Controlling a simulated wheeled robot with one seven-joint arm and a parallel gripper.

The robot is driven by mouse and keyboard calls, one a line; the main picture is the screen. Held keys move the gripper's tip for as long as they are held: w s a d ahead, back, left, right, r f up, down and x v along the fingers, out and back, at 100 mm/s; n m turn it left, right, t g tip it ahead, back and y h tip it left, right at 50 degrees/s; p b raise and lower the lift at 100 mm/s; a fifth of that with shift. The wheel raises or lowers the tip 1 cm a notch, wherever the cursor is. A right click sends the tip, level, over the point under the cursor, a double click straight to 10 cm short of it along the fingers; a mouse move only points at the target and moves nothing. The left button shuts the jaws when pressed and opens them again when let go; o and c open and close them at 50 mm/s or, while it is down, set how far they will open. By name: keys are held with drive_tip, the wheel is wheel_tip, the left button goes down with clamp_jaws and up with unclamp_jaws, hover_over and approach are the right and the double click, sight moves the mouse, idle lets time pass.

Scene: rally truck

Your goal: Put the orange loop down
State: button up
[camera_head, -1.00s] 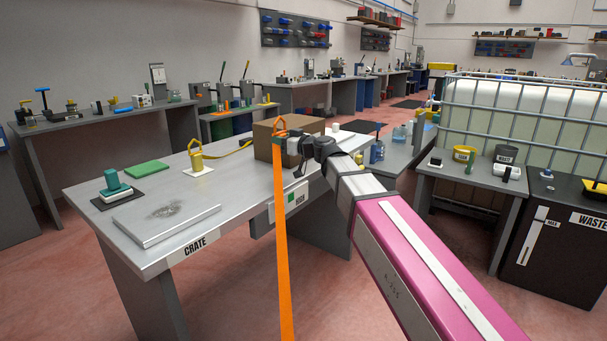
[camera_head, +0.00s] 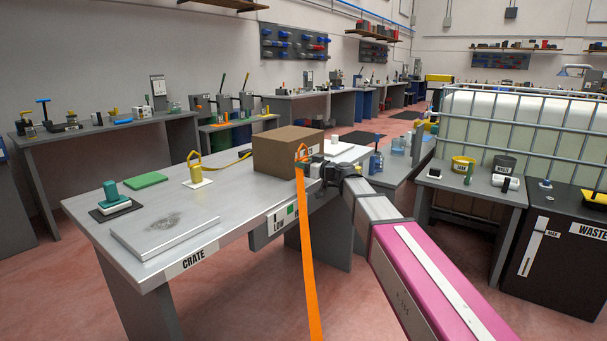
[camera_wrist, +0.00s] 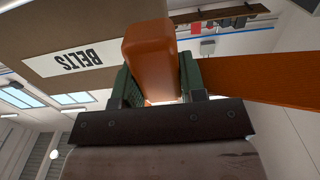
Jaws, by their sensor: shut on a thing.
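The orange loop (camera_head: 302,151) is held at the end of my arm, with its long orange strap (camera_head: 310,270) hanging down in front of the bench (camera_head: 85,204) and out of the bottom of the head view. My gripper (camera_head: 303,168) is shut on the loop, near the bench's front edge and in front of the brown box (camera_head: 277,154). In the wrist view, the orange loop (camera_wrist: 150,58) stands between the green jaw pads, with the strap (camera_wrist: 250,78) running off to the right. The box, labelled BELTS (camera_wrist: 50,67), is close behind it on the left.
On the bench stand a yellow loop (camera_head: 195,170) on a white pad, a green block (camera_head: 146,180), a teal-handled tool (camera_head: 113,194) and a flat metal plate (camera_head: 165,235). A side bench with buckets and a black WASTE cabinet (camera_head: 548,250) are at the right.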

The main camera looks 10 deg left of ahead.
drive_tip(key=shift+f, duration=1.55)
drive_tip(key=shift+f, duration=0.1)
drive_tip(key=o, duration=1.1)
drive_tip(key=shift+s+d+f, duration=0.1)
drive_tip(key=v, duration=1)
drive_tip(key=shift+s+d+f, duration=0.15)
drive_tip(key=shift+d+f, duration=0.1)
drive_tip(key=shift+d, duration=0.05)
